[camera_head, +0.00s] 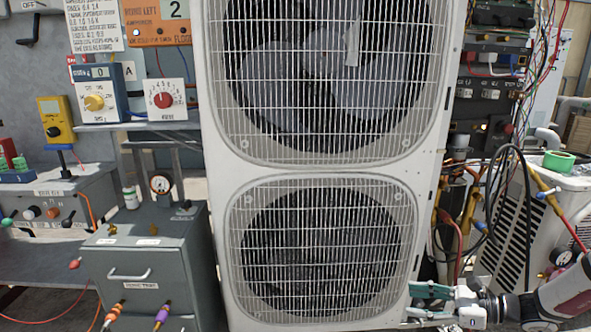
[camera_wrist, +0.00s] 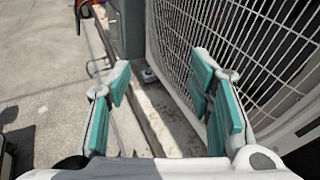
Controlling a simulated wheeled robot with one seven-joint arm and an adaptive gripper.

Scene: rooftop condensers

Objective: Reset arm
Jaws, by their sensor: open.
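My gripper (camera_head: 432,302) is at the lower right of the head view, in front of the lower right corner of the tall white condenser (camera_head: 428,200). Its teal-padded fingers point to the left. In the wrist view my gripper (camera_wrist: 160,95) has its two fingers spread wide apart, with nothing between them. Beyond and between the fingers are the concrete ground and the foot of the condenser. The condenser's wire grille (camera_wrist: 235,50) runs close along the right finger; I cannot tell whether they touch.
A grey cabinet (camera_head: 150,262) with a handle stands left of the condenser, with instruments on a shelf above. Hoses, cables and copper pipes (camera_head: 470,205) crowd the right side, beside a smaller white unit (camera_head: 505,225). Open concrete (camera_wrist: 45,60) lies left in the wrist view.

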